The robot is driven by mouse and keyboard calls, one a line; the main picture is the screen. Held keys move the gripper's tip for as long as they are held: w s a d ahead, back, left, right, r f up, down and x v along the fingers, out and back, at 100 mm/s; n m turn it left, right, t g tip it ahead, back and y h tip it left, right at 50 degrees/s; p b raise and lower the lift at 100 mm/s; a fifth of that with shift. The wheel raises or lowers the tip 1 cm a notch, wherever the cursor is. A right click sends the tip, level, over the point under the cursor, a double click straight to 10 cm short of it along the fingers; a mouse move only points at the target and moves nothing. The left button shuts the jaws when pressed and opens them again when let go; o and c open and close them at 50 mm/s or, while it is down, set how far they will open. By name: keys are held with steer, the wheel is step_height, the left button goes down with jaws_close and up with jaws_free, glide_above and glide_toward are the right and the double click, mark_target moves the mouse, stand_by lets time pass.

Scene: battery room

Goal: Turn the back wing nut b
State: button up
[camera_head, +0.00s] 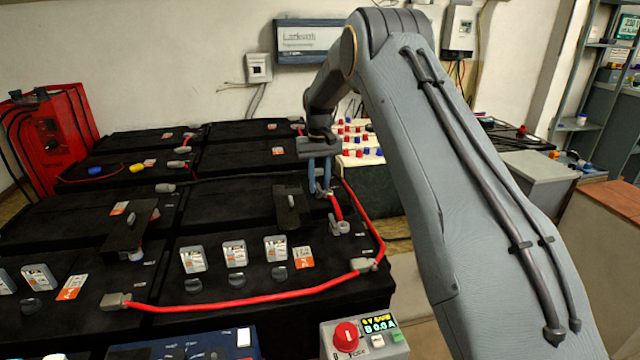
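My gripper (320,186) points down over the right end of a black battery (225,208) in the middle of the bench, above a terminal at the end of a short red cable (336,207). Its two bluish fingers show with a narrow gap between them. The fingertips are at or close to the terminal. The wing nut there is too small and too covered by the fingers to make out, and I cannot tell whether the fingers touch it. A nearer grey terminal (339,228) is in front of the gripper, at the cable's other end.
A long red cable (240,303) runs along the front batteries and up their right side. A dark raised piece (291,207) stands just left of the gripper. A meter with a red knob (365,338) is at the front. A red charger (48,140) stands far left.

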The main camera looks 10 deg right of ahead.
mark_target(320, 188)
stand_by(0.3)
step_height(320, 188, up, 7)
steer(key=shift+f+b, duration=0.1)
steer(key=shift+b, duration=0.2)
steer(key=shift+r, duration=0.4)
steer(key=shift+s+r, duration=0.1)
steer(key=shift+s, duration=0.1)
steer(key=s+r+p, duration=0.1)
steer(key=s+p, duration=0.5)
steer(key=s, duration=3.9)
steer(key=shift+s+d+r, duration=0.25)
steer(key=shift+s+r, duration=0.1)
steer(key=shift+s, duration=0.05)
